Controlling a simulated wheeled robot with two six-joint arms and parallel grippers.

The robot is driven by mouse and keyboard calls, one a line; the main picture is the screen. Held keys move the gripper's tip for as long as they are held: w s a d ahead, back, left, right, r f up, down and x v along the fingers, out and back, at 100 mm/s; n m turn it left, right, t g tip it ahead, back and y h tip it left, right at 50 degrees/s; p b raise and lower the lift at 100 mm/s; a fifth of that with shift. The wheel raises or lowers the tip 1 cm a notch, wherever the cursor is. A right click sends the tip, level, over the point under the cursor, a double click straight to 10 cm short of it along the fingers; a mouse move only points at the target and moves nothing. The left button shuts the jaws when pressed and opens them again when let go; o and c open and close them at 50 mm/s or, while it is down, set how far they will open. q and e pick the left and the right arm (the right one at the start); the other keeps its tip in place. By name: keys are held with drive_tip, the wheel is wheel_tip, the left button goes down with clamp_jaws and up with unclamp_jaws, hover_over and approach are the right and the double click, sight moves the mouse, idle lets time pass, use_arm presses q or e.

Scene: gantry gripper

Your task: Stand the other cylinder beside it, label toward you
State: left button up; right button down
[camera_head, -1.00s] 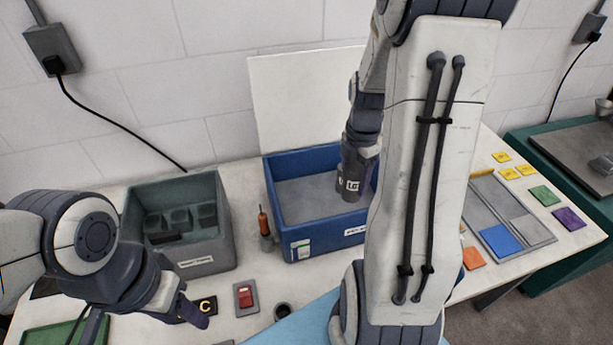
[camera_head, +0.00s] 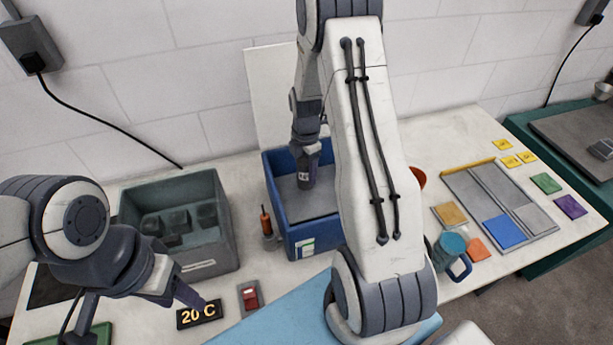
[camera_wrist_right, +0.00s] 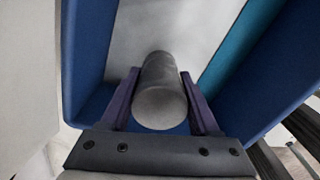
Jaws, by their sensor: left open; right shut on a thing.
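My right gripper (camera_wrist_right: 160,76) is shut on a grey cylinder (camera_wrist_right: 160,95); the right wrist view shows its round end between the two purple fingers. In the head view my right gripper (camera_head: 306,160) reaches down into the blue bin (camera_head: 317,235). A dark shape with a small white label (camera_head: 304,177) shows there; I cannot tell whether it is the cylinder or my gripper. I see no second cylinder clearly. My left gripper (camera_head: 190,296) is open and empty above the front left of the table, near the "20 C" display (camera_head: 199,314).
A grey-green bin (camera_head: 222,215) with dark blocks stands left of the blue bin. An orange-handled tool (camera_head: 266,222) stands between the bins. A red switch (camera_head: 250,297) lies in front. A teal mug (camera_head: 451,252), coloured tiles and a grey tray (camera_head: 480,190) lie right.

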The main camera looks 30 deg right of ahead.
sight(306, 180)
wheel_tip(306, 180, down, 4)
drive_tip(key=shift+w+r+p, duration=0.1)
drive_tip(key=shift+r+p, duration=0.15)
drive_tip(key=shift+p, duration=0.4)
drive_tip(key=shift+f, duration=0.25)
drive_tip(key=shift+f, duration=0.2)
drive_tip(key=shift+c, duration=0.6)
unclamp_jaws()
